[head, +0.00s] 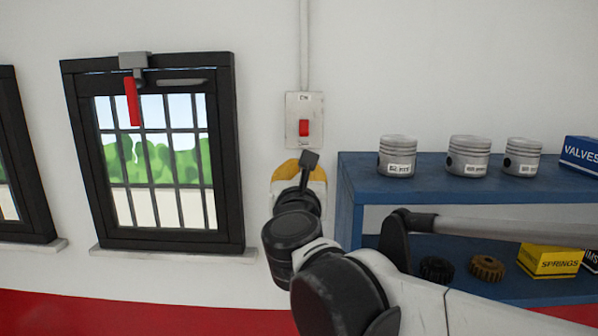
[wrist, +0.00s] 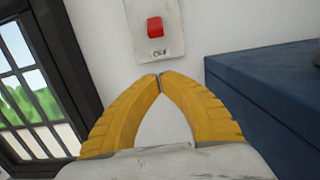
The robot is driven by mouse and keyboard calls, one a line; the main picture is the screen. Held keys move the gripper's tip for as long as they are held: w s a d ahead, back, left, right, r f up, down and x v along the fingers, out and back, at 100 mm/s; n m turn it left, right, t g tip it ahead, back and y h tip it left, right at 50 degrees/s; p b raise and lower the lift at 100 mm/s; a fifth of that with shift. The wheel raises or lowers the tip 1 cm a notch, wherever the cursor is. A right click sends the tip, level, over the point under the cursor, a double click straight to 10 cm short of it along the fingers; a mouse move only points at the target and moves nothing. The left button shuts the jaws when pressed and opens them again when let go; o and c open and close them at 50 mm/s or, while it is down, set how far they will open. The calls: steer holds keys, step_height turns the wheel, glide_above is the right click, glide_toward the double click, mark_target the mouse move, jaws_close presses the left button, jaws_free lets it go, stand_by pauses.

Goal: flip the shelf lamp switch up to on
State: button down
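The lamp switch (head: 304,127) is a small red toggle on a pale wall plate (head: 304,103). It sits low on the plate and appears to be down. The plate is marked ON at the top in the head view and OFF below the toggle in the wrist view (wrist: 155,27). My gripper (wrist: 160,76) has yellow fingers whose tips meet with nothing between them. In the head view my gripper (head: 302,160) is just below the plate, partly hidden by my wrist. In the wrist view the tips appear below the toggle, apart from it.
A blue shelf (head: 440,188) with several pistons (head: 398,156) stands right of the switch. A black-framed barred window (head: 150,150) with a red handle (head: 132,101) is to the left. A conduit (head: 304,45) runs up from the plate. The wall around the plate is clear.

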mark_target(300, 140)
steer(key=r+p, duration=0.1)
steer(key=r, duration=0.1)
steer(key=w+r+p, duration=0.1)
steer(key=r, duration=0.1)
steer(key=shift+w+d, duration=0.1)
steer(key=shift+w, duration=0.05)
steer(key=shift+w+f, duration=0.1)
steer(key=shift+w, duration=0.2)
steer(key=shift+s, duration=0.1)
steer(key=shift+s, duration=0.1)
steer(key=shift+r+g+p, duration=0.2)
steer(key=shift+g+p, duration=0.1)
steer(key=shift+p, duration=0.1)
